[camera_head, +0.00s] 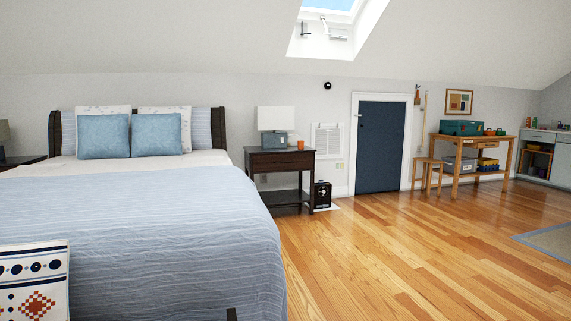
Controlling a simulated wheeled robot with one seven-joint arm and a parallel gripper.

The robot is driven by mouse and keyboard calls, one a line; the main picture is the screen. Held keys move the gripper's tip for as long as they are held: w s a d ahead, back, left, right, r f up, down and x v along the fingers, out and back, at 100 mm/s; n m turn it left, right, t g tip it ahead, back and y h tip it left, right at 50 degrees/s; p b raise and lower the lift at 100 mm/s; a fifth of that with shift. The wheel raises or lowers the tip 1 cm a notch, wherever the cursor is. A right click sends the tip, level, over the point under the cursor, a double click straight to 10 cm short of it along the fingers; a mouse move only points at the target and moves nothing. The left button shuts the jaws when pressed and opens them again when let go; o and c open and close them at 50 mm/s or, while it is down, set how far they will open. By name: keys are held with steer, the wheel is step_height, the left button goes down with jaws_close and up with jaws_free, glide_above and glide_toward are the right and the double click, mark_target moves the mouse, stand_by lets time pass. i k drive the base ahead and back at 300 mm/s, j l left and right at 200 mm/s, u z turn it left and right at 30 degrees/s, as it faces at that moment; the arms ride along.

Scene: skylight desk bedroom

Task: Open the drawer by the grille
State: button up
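A dark brown nightstand (308,182) stands against the back wall, right of the bed. Its drawer front (280,163) is just below the top and looks shut, with a small knob at its middle. The white wall grille (327,138) is on the wall just right of this nightstand.
The bed (150,220) fills the left and its side runs close to the nightstand. A lamp (276,120) and an orange cup (300,145) stand on the nightstand; a black box (322,195) sits beside it. The wood floor (370,255) ahead is clear.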

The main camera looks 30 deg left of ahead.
mark_target(268, 162)
steer(key=i+l, duration=0.1)
steer(key=i, duration=0.25)
steer(key=i+l+u, duration=0.1)
steer(key=i, duration=0.2)
steer(key=i+j+u, duration=0.15)
steer(key=i+u, duration=0.15)
steer(key=i, duration=0.4)
steer(key=i+u, duration=0.3)
steer(key=i, duration=0.45)
steer(key=i+l+u, duration=0.3)
steer(key=i, duration=0.4)
steer(key=i+l+u, duration=0.1)
steer(key=i+u, duration=0.35)
steer(key=i, duration=1.9)
steer(key=i+j+z, duration=0.15)
steer(key=i+z, duration=0.25)
steer(key=i, duration=0.15)
steer(key=i+j+z, duration=0.4)
steer(key=i, duration=0.15)
steer(key=i+j+z, duration=0.35)
steer(key=i+j, duration=0.15)
steer(key=j, duration=0.15)
steer(key=i+j, duration=0.1)
steer(key=j, duration=0.25)
steer(key=i+j, duration=0.15)
steer(key=j, duration=0.15)
steer(key=i+j, duration=0.15)
steer(key=j, duration=0.15)
steer(key=u, duration=0.05)
